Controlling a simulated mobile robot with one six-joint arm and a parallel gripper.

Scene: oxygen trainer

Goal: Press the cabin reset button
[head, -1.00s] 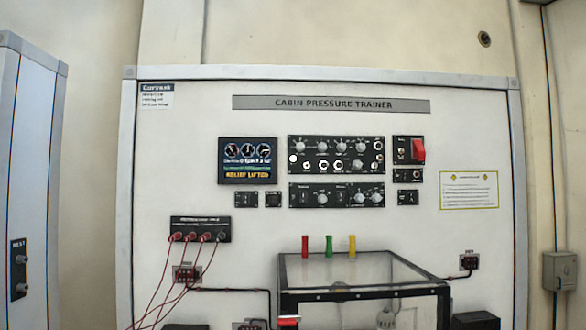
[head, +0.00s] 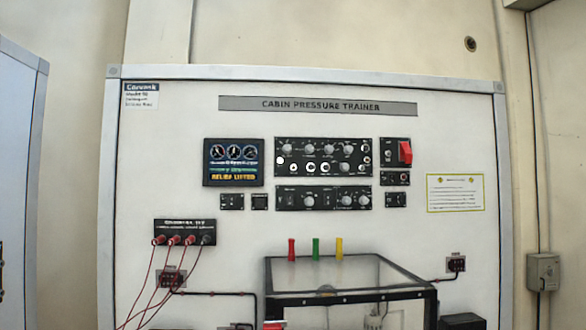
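The cabin pressure trainer board (head: 190,110) stands upright ahead in the head view. It carries a lit display (head: 233,162) with yellow text that seems to read "RELIEF LIFTED". Right of it are an upper knob panel (head: 323,157) and a lower knob panel (head: 323,198). Small black modules (head: 231,202) and (head: 259,202) sit under the display. A red switch cover (head: 405,152) is at the upper right. The labels are too small to read, so I cannot tell which control is the cabin reset button. My gripper is not in view.
A clear, black-framed box (head: 345,277) juts out below the panels, with red, green and yellow pieces (head: 316,249) behind its top. Red leads (head: 150,280) hang from a jack strip (head: 185,232) at the lower left. A cabinet (head: 18,150) stands at the far left.

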